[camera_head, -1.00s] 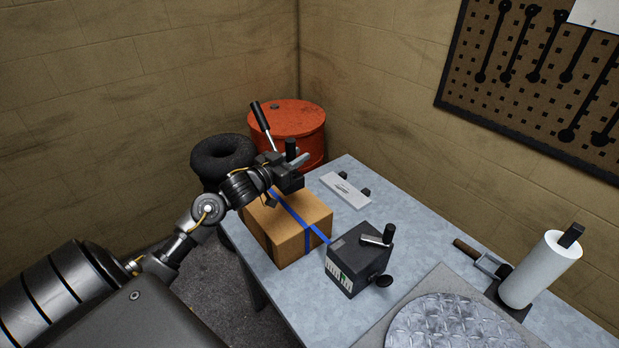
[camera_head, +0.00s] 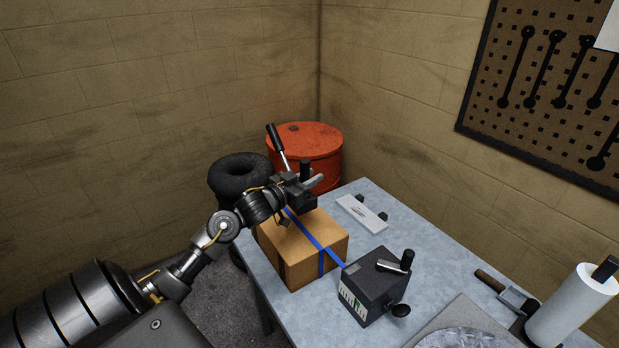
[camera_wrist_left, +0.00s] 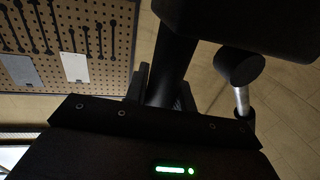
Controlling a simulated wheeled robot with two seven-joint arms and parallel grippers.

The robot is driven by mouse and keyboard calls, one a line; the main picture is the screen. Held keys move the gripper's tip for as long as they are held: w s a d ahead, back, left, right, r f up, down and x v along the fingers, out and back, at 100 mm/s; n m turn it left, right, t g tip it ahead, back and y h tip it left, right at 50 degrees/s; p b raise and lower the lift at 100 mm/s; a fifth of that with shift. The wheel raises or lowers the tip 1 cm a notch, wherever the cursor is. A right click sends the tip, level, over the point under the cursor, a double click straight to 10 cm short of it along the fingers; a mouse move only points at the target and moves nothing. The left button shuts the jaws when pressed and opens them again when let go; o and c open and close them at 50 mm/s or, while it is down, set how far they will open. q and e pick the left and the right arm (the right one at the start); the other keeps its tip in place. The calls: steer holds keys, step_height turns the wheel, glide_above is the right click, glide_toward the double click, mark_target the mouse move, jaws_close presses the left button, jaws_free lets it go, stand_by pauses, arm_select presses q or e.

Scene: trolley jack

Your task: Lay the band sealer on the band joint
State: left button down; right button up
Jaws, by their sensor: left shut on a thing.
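My left gripper (camera_head: 299,190) is shut on the band sealer (camera_head: 275,138), a dark tool with a black-gripped lever sticking up and a black knob. It is over the far edge of the cardboard box (camera_head: 285,256); contact with the band cannot be told. A blue band (camera_head: 318,243) crosses the box top and runs down its side. The band joint is hidden, perhaps under the gripper. In the left wrist view the sealer's lever knob (camera_wrist_left: 240,67) shows close up. My right gripper is not in view.
A dark box with a crank (camera_head: 376,286) stands at the box's right corner, by the band. A pale plate (camera_head: 361,213), a brush-like tool (camera_head: 503,288) and a paper roll (camera_head: 572,306) are on the table. A red drum (camera_head: 318,150) and a tyre (camera_head: 240,175) stand behind.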

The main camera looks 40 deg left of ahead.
mark_target(310, 204)
arm_select(q)
steer(key=shift+f+b, duration=2.75)
steer(key=shift+b, duration=0.1)
steer(key=shift+f+b, duration=0.75)
steer(key=shift+f, duration=0.6)
steer(key=shift+f, duration=0.2)
steer(key=c, duration=1.1)
jaws_free()
steer(key=shift+s+d, duration=0.1)
steer(key=shift+f, duration=0.4)
steer(key=s, duration=0.3)
steer(key=s+b, duration=0.1)
steer(key=s, duration=0.3)
steer(key=s+a+b, duration=0.1)
steer(key=s, duration=0.2)
steer(key=shift+s+a+r, duration=0.1)
steer(key=shift+s+r, duration=0.2)
steer(key=shift+s, duration=0.05)
